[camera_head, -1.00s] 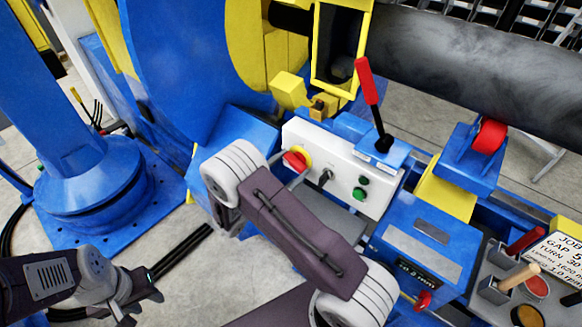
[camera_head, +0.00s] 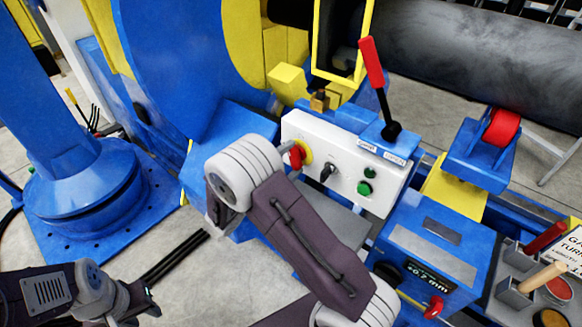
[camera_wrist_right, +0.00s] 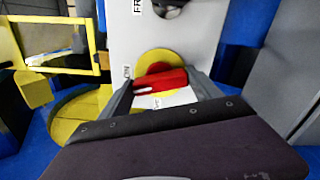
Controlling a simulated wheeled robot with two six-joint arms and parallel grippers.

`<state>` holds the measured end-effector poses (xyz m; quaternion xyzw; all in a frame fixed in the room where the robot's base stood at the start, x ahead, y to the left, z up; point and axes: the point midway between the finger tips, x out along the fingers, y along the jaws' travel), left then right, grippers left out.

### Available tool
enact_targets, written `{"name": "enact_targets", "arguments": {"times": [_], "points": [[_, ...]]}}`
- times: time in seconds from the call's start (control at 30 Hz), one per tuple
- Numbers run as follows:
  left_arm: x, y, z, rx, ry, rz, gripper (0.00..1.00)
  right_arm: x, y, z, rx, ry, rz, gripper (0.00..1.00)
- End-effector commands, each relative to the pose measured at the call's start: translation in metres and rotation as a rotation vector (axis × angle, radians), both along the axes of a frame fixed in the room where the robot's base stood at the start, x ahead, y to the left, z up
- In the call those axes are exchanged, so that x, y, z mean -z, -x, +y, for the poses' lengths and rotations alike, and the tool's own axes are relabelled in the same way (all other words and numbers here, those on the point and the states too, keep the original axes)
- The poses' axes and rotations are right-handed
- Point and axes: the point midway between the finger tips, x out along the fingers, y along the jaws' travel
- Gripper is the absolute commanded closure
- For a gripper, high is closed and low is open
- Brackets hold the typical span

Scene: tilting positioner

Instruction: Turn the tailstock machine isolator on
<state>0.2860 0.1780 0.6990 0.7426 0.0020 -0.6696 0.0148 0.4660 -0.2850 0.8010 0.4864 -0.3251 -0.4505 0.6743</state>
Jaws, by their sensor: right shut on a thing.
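The isolator is a red handle (camera_head: 297,155) on a yellow round plate (camera_head: 307,150), at the left end of the white panel (camera_head: 325,135). In the right wrist view the red handle (camera_wrist_right: 160,82) lies nearly level across the yellow plate (camera_wrist_right: 150,60), its left end near the "ON" label (camera_wrist_right: 127,72). My right gripper (camera_wrist_right: 162,88) is shut on the handle, one finger at each end. In the head view its fingers are mostly hidden by my wrist. My left gripper (camera_head: 148,303) is at lower left, away from the panel; its jaw opening is unclear.
The panel also has a black selector (camera_head: 328,171) and green buttons (camera_head: 364,188). A red-handled lever (camera_head: 371,65) rises behind it. A blue box with a display (camera_head: 430,275) and a tool tray (camera_head: 515,290) stand to the right. Floor is clear between the left arm and the panel.

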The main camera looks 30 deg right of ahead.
Motion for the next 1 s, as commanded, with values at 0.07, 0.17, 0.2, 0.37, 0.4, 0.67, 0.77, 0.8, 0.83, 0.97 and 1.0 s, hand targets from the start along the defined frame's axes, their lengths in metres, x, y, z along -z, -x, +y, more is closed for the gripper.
{"name": "enact_targets", "arguments": {"times": [0.07,0.17,0.2,0.37,0.4,0.67,0.77,0.8,0.83,0.97,1.0], "points": [[0.014,0.0,0.0,0.0,0.0,0.0,0.64,0.006,0.0,0.0,0.001,-0.024,-0.054,0.68],[0.023,0.0,0.0,0.0,0.0,0.0,0.64,0.006,0.0,0.0,0.001,-0.052,-0.121,0.68],[0.026,0.0,0.0,0.0,0.0,0.0,0.64,0.006,0.0,0.0,0.001,-0.061,-0.143,0.68],[0.036,0.0,0.0,0.0,0.0,0.0,0.64,0.005,0.0,0.0,0.001,-0.094,-0.222,0.68],[0.038,0.0,0.0,0.0,0.0,0.0,0.64,0.005,0.0,0.0,0.001,-0.1,-0.237,0.68],[0.045,0.0,0.0,0.0,0.0,0.0,0.64,0.003,0.0,0.0,0.001,-0.126,-0.297,0.68],[0.046,0.0,0.0,0.0,0.0,0.0,0.64,0.003,0.0,0.0,0.001,-0.13,-0.307,0.68],[0.046,0.0,0.0,0.0,0.0,0.0,0.64,0.002,0.0,0.0,0.001,-0.131,-0.308,0.68],[0.046,0.0,0.0,0.0,0.0,0.0,0.64,0.002,0.0,0.0,0.001,-0.131,-0.309,0.68],[0.046,0.0,0.0,0.0,0.0,0.0,0.64,0.002,0.0,0.0,0.001,-0.132,-0.311,0.68],[0.046,0.0,0.0,0.0,0.0,0.0,0.64,0.002,0.0,0.0,0.001,-0.132,-0.311,0.68]]}}
